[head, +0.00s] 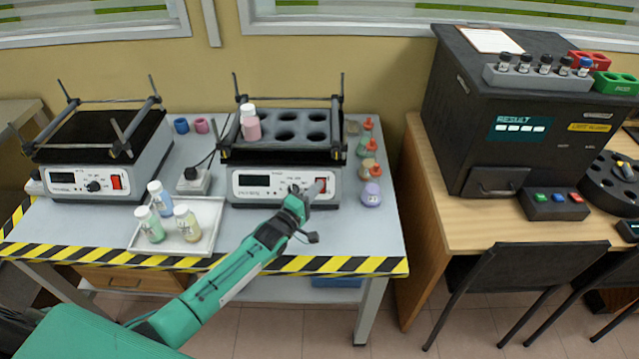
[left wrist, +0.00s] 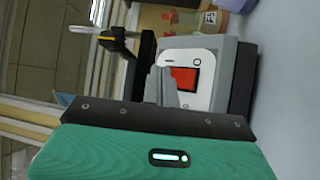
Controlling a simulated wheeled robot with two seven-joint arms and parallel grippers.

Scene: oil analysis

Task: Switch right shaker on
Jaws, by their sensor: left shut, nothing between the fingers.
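The right shaker (head: 240,186) stands on the grey table, a white-fronted box with a dark display, a knob and a black rack on top. A pink bottle (head: 250,126) stands in its rack. Its red switch (left wrist: 186,79) shows clearly in the left wrist view; in the head view my gripper partly covers it. My left gripper (head: 313,190) is shut and empty, its fingertips at the right end of the front panel. In the left wrist view the fingers (left wrist: 161,86) overlap the switch's edge; I cannot tell whether they touch it. My right gripper is not in view.
The left shaker (head: 135,182) stands at the left. A white tray (head: 205,243) with three bottles lies in front, near my arm. Small flasks (head: 372,193) line the table right of the shaker. A black analyser (head: 470,135) stands on the wooden table at right.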

